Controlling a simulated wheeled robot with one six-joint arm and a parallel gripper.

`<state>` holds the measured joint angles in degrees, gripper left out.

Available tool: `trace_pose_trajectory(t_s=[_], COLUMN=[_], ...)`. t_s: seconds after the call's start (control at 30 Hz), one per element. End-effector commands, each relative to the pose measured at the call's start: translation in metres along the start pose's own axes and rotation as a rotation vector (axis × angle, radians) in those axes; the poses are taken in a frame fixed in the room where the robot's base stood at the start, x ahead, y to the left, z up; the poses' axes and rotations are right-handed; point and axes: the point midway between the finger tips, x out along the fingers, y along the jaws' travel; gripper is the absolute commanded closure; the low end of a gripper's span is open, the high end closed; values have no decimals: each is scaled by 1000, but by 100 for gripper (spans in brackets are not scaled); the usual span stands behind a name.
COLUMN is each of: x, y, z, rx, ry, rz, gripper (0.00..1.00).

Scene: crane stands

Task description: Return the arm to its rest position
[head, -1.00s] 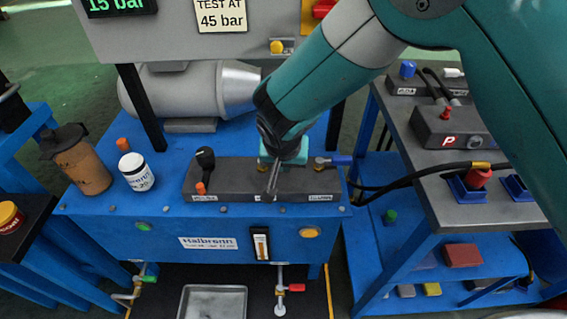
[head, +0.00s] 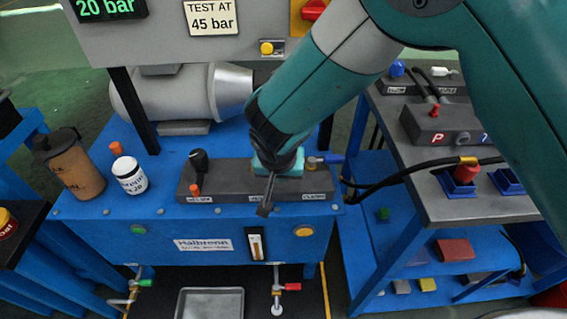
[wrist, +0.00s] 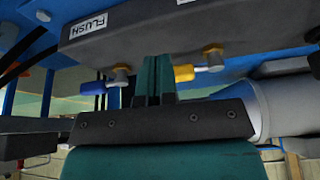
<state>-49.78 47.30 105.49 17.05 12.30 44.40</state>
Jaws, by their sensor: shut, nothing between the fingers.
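My teal arm (head: 325,75) reaches in from the upper right of the head view, bent and extended over the blue bench. In the wrist view the closed gripper (wrist: 154,62) shows close to the block, between a blue-handled valve (wrist: 93,88) and a yellow-handled valve (wrist: 184,73). Whether the fingers touch the block I cannot tell.
A display (head: 107,8) reads 20 bar beside a "TEST AT 45 bar" sign (head: 212,18). A brown cup (head: 70,165) and a white jar (head: 129,176) stand left on the bench. A grey motor (head: 185,95) lies behind. A blue-framed cart (head: 440,195) stands right.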

Motion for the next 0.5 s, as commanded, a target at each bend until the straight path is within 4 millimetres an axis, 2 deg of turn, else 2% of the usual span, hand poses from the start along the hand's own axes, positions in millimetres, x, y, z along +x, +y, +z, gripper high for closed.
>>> trace_pose_trajectory(t_s=[0.1,0.3,0.5], x=[-30,-72,-96], y=[-2,7,8], z=[2,0,0], rx=[-3,9,9], ry=[4,1,1], rz=[-7,-1,1], gripper=[100,100,100])
